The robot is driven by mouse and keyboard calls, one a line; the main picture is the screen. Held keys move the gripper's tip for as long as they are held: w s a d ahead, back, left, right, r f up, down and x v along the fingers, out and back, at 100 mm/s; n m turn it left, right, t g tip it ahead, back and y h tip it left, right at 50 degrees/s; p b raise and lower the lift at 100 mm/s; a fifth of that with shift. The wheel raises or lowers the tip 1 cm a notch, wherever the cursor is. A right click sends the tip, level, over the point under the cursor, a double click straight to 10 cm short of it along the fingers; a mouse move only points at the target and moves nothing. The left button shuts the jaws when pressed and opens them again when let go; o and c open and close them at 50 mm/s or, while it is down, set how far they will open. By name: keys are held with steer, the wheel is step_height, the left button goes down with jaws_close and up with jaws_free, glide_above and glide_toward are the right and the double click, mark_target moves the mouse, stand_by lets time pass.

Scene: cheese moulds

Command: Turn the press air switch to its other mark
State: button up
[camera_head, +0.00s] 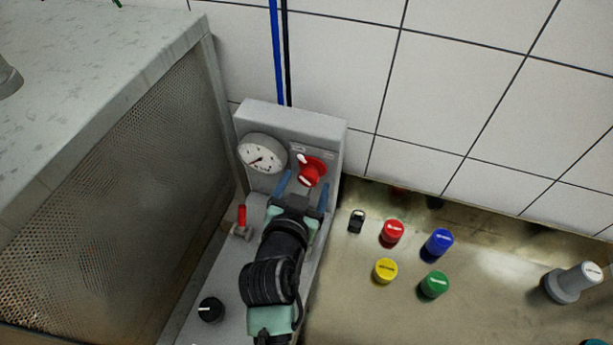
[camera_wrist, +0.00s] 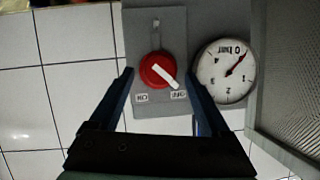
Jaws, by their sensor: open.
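The press air switch (camera_head: 311,171) is a red round knob with a white bar, on the upright face of the grey press panel (camera_head: 290,118). In the wrist view the knob (camera_wrist: 148,73) shows whole, and its white bar slants down to the right towards the OFF label (camera_wrist: 178,95). The ON label (camera_wrist: 141,98) lies to the left of OFF. My gripper (camera_head: 304,184) is open and empty, with its blue fingers pointing at the panel. In the wrist view the fingers (camera_wrist: 158,78) lie on either side of the knob, and I see no contact.
A round pressure gauge (camera_head: 262,154) sits close beside the switch. A red-handled valve (camera_head: 241,217) and a black knob (camera_head: 210,309) are on the press below. A perforated metal cabinet (camera_head: 125,190) bounds the left. Several coloured caps, including a yellow one (camera_head: 386,269), stand to the right.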

steer(key=shift+x, duration=0.9)
jaws_close()
